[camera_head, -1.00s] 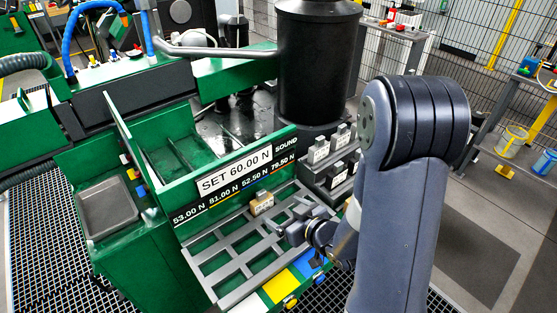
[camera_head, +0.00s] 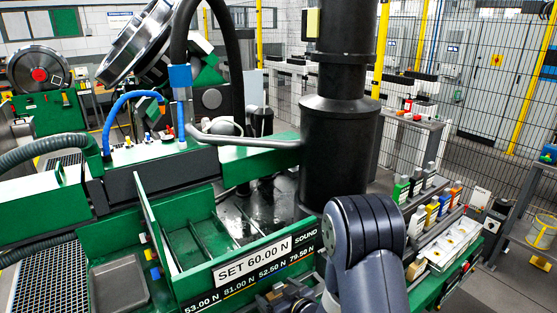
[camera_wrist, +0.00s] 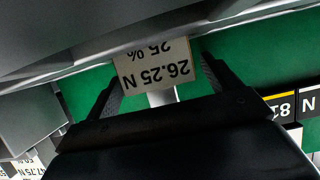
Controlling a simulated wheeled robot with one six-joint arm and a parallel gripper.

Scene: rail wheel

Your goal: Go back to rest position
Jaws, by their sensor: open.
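My gripper (camera_wrist: 160,70) is open in the wrist view, with one dark finger on each side. A block with a pale label (camera_wrist: 157,63) reading "26.25 N 25 %" upside down shows between the fingers. I cannot tell whether the fingers touch it. In the head view my gripper (camera_head: 285,299) is at the bottom edge, just below the green panel labelled "SET 60.00 N" (camera_head: 252,262). Its fingers are not clear there, and the slotted rack is mostly out of frame.
A thick black column (camera_head: 340,150) stands behind my arm. Labelled bottles and boxes (camera_head: 432,208) line a rack at the right. An open green bin (camera_head: 205,240) and a grey tray (camera_head: 118,283) lie to the left. A wire fence (camera_head: 470,90) closes the back.

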